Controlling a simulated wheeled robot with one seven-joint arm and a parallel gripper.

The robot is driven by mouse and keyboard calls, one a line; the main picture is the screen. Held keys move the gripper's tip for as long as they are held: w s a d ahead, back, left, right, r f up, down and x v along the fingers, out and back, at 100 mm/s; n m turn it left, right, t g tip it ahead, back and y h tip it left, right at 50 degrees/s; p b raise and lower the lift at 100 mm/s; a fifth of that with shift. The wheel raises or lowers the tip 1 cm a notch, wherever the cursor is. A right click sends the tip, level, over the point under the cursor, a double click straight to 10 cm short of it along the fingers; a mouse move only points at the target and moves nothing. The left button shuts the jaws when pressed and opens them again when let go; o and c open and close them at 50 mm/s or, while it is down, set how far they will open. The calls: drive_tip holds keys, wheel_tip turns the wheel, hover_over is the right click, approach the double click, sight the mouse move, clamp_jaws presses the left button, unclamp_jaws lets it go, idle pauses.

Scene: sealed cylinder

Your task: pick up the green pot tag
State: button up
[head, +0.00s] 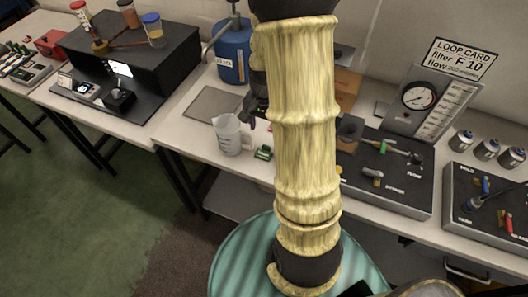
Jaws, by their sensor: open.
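A small green object (264,153), which looks like the green pot tag, lies on the light bench top just right of the clear measuring jug. It is too small for me to read any marking. My own arm hides the bench just to its right. My gripper (252,112) is mostly hidden behind my arm. Its dark finger parts show above and behind the green object, apart from it. The gripper is open, and nothing shows between its visible parts.
The clear jug (228,135) stands close to the left of the green object. A blue container (232,55) stands behind. A flat grey plate (212,106) lies at left.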

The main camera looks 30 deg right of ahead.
hover_over(265, 150)
drive_tip(key=shift+f, duration=2.1)
drive_tip(key=shift+f, duration=0.1)
drive_tip(key=shift+w+d+f+p, duration=0.1)
drive_tip(key=shift+d+f+p, duration=0.2)
drive_tip(key=shift+f, duration=1)
drive_tip(key=shift+w+d+f+p, duration=0.1)
drive_tip(key=shift+f+p, duration=0.25)
drive_tip(key=shift+f, duration=0.9)
drive_tip(key=shift+c, duration=0.2)
drive_tip(key=c, duration=0.7)
